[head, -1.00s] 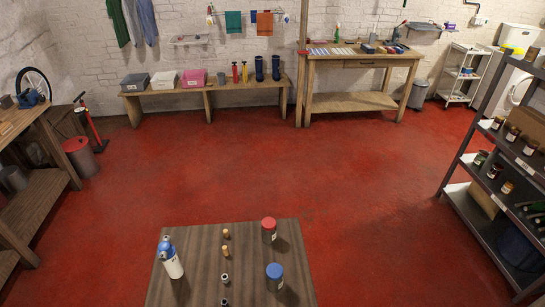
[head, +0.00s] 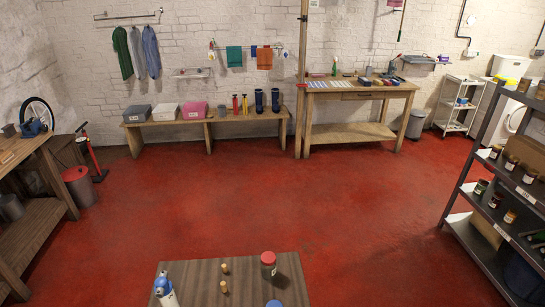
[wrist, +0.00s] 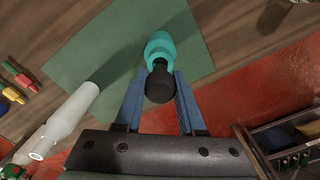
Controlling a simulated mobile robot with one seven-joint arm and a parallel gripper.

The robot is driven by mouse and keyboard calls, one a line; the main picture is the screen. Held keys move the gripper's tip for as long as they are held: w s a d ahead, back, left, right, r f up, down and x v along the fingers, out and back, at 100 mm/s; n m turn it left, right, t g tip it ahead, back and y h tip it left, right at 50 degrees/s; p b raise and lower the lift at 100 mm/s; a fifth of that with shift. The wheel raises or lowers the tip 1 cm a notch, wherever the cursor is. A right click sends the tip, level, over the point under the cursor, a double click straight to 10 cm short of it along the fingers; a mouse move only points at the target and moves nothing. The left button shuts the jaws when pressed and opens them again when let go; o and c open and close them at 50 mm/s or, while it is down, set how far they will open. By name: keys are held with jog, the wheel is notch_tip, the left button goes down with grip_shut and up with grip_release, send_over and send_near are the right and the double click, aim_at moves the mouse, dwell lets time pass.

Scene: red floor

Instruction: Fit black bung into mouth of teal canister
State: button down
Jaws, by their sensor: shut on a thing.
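In the wrist view my gripper (wrist: 161,76) has its two blue fingers on either side of the black bung (wrist: 160,88) and is shut on it. The teal canister (wrist: 161,44) shows just beyond the bung, on a green mat (wrist: 105,52). The bung overlaps the near end of the canister in the picture and hides part of it. I cannot tell whether the bung is inside the mouth or only in front of it. In the head view I make out none of the gripper, bung or canister.
In the wrist view a white bottle (wrist: 62,121) is left of my gripper, with red and yellow pieces (wrist: 16,86) beyond it. The head view shows a low table (head: 205,275) with a red-lidded jar (head: 268,265), metal shelves (head: 480,215) at right, and open red floor between.

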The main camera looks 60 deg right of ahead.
jog(key=shift+f+b, duration=0.95)
jog(key=shift+f, duration=0.55)
dwell(0.3)
jog(key=shift+c, duration=2.1)
grip_release()
jog(key=shift+a, duration=0.1)
notch_tip(320, 180, up, 13)
jog(key=shift+r+b, duration=0.1)
jog(key=shift+b, duration=0.55)
